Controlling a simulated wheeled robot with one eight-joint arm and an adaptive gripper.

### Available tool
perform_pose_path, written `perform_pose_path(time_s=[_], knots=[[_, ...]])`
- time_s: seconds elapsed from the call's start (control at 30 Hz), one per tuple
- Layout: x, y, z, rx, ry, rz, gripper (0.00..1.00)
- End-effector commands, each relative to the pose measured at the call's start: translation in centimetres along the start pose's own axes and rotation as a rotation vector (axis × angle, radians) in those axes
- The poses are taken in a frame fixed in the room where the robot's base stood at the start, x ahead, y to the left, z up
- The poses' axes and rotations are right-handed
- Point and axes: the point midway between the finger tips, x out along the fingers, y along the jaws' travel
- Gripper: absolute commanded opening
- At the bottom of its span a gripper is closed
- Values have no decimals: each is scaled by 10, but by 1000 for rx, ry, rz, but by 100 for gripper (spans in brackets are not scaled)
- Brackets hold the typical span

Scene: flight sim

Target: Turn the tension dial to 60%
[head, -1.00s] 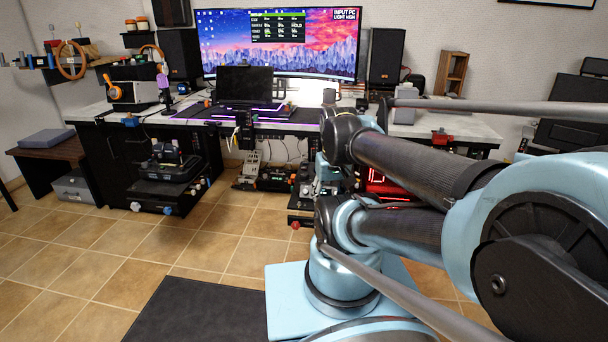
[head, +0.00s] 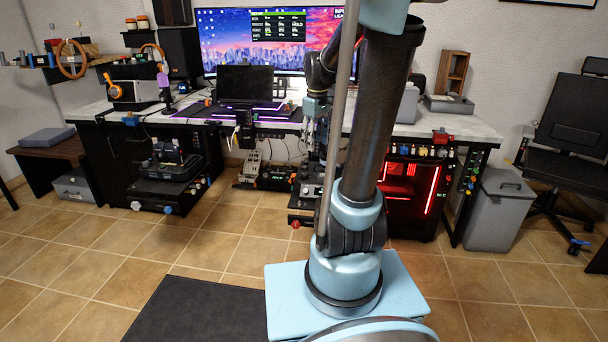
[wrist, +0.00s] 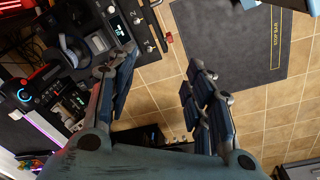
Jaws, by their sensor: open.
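My gripper (wrist: 160,82) is open in the wrist view, with its two dark finger pads apart and only the floor showing between them. In the head view it hangs near the desk front and is partly hidden by my arm. I cannot tell which control is the tension dial. Candidates are a red knob (head: 295,224) on the low unit under the desk, a blue knob (head: 167,209) on the left unit, and several coloured knobs (head: 421,151) along the right desk edge. Any percent marking is too small to read.
A desk (head: 460,129) with a laptop (head: 245,84) and wide monitor (head: 225,45) stands ahead. A red-lit computer case (head: 411,202), a grey bin (head: 499,208) and an office chair (head: 568,150) are at right. A dark mat (head: 195,312) lies on open tiled floor.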

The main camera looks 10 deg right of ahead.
Motion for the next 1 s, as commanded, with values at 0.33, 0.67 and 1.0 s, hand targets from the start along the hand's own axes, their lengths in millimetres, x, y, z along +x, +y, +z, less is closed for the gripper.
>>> perform_pose_path(time_s=[0.33, 0.67, 1.0], knots=[[24, 59, -79, -227, -28, -27, 47], [70, 108, -144, -432, -48, -57, 47], [98, 127, -170, -527, -56, -73, 47]])
